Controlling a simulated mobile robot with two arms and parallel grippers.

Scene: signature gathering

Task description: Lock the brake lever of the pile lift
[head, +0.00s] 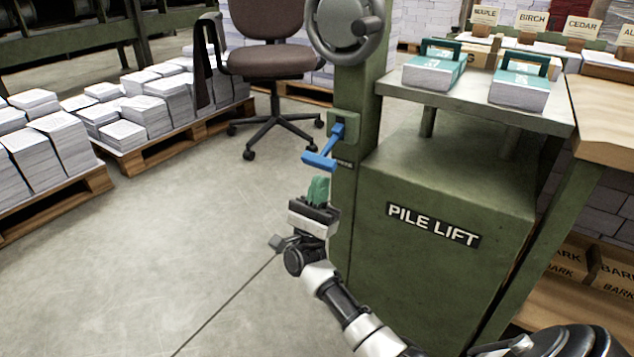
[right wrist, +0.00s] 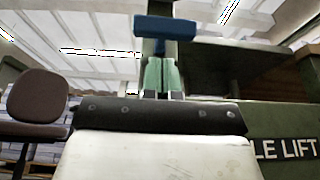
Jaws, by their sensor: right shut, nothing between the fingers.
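The green pile lift (head: 440,215) stands right of centre in the head view, with its name on the front. Its blue brake lever (head: 325,155) sticks out from a plate on the green post and slants down to the left, ending in a crossbar. In the right wrist view the lever's blue crossbar (right wrist: 165,27) shows above the fingers. My right gripper (head: 318,188) is below the lever's crossbar, apart from it in the head view. Its green fingertips (right wrist: 161,75) are shut and hold nothing. My left gripper is not in view.
A handwheel (head: 346,28) sits on the post above the lever. A brown office chair (head: 268,60) stands behind, left of the post. Pallets with paper stacks (head: 150,105) line the left. The floor (head: 150,240) left of my right arm is clear.

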